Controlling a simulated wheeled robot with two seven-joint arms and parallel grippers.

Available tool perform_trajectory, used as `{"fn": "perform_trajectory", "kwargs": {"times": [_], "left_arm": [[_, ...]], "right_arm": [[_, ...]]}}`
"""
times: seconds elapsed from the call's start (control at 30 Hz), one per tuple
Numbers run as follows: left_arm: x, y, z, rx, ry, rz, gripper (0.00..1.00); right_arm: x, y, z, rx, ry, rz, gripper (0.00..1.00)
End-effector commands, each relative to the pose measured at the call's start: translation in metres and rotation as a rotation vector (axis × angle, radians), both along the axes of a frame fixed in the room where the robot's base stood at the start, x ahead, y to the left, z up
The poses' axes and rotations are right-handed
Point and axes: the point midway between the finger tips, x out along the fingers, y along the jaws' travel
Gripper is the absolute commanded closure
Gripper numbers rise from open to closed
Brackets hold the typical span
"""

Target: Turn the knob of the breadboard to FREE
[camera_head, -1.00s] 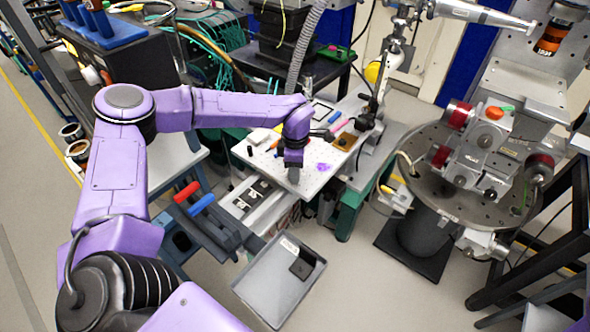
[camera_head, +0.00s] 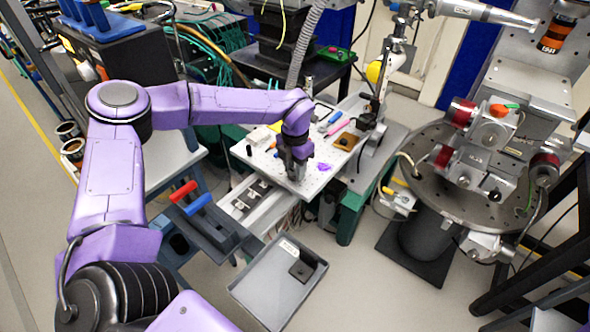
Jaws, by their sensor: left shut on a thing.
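The breadboard (camera_head: 313,186) is a pale plate with small holes, in the middle of the head view, with several small items on it. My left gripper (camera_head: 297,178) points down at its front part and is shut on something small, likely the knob. The gripper covers what it holds, so the knob and its FREE marking cannot be made out. My right gripper is not in view.
A grey tray (camera_head: 262,301) with a dark block (camera_head: 300,271) is in front of the breadboard. Red and blue handles (camera_head: 200,204) stand to the left. A round metal stage (camera_head: 420,178) with instruments is at the right. Pink and blue pens (camera_head: 338,127) lie on the breadboard.

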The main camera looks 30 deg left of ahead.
Motion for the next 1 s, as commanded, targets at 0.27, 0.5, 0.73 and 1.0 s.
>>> {"fn": "perform_trajectory", "kwargs": {"times": [0.27,0.5,0.73,1.0], "left_arm": [[0.0011,0.0008,0.0005,0.000,-0.004,0.102,0.94],[0.0011,0.0009,0.0009,0.000,-0.004,0.130,0.94],[0.0011,0.0010,0.0011,0.000,-0.004,0.132,0.94],[0.0008,0.0009,0.0008,0.000,-0.003,0.131,0.38]], "right_arm": [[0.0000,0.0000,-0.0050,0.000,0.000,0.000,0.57],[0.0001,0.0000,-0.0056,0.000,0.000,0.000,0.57],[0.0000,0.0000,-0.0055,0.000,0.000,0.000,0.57],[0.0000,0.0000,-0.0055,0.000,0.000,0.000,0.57]]}}
